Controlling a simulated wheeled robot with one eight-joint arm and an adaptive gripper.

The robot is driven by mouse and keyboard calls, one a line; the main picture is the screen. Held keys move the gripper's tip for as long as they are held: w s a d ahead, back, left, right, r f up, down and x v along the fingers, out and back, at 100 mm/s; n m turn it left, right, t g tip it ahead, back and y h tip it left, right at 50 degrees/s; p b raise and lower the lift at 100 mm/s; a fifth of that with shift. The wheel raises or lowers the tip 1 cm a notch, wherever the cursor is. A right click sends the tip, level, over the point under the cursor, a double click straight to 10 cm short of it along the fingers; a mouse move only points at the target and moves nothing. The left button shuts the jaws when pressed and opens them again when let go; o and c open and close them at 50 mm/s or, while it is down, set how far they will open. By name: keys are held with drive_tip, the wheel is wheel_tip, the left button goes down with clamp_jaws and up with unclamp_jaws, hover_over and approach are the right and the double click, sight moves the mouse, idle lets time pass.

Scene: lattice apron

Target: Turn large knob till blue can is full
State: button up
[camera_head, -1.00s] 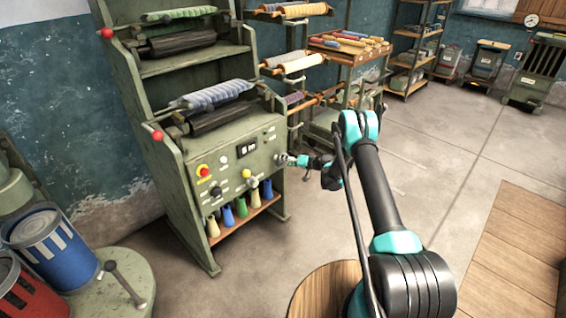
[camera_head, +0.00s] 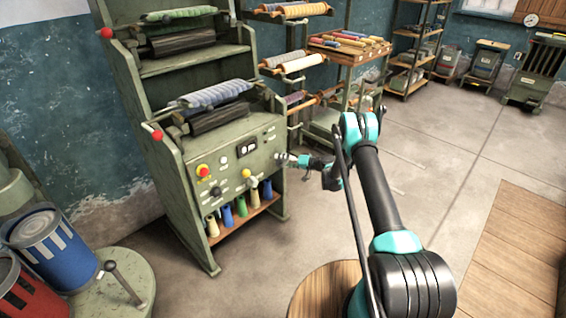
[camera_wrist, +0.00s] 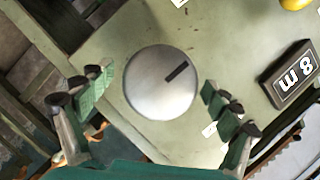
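The large knob (camera_wrist: 160,84) is a round pale metal disc with a dark pointer line, on the green machine's panel. In the wrist view it lies between the two spread fingers of my gripper (camera_wrist: 158,98). Gaps show between the fingers and the knob's sides. In the head view my gripper (camera_head: 290,161) is at the right part of the panel and hides the knob. The blue can (camera_head: 52,248) has white stripes and stands at the lower left, on a round green base; its fill level cannot be told.
A red can (camera_head: 30,290) stands beside the blue can.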

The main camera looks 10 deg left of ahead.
drive_tip(key=v, duration=1.2)
idle(0.4)
drive_tip(key=s+d+r+m+h, duration=0.1)
drive_tip(key=s+d+r+h, duration=0.3)
drive_tip(key=s+r, duration=0.5)
drive_tip(key=s+d+r+h, duration=0.35)
drive_tip(key=s+r, duration=0.45)
drive_tip(key=r, duration=0.3)
drive_tip(key=s+d+m+h, duration=0.1)
drive_tip(key=s+d+h, duration=0.2)
drive_tip(key=s+d, duration=0.4)
drive_tip(key=s+d+m+g+h, duration=0.1)
drive_tip(key=s+d+h, duration=0.3)
drive_tip(key=s, duration=1.9)
drive_tip(key=d, duration=0.2)
drive_tip(key=shift+d, duration=0.4)
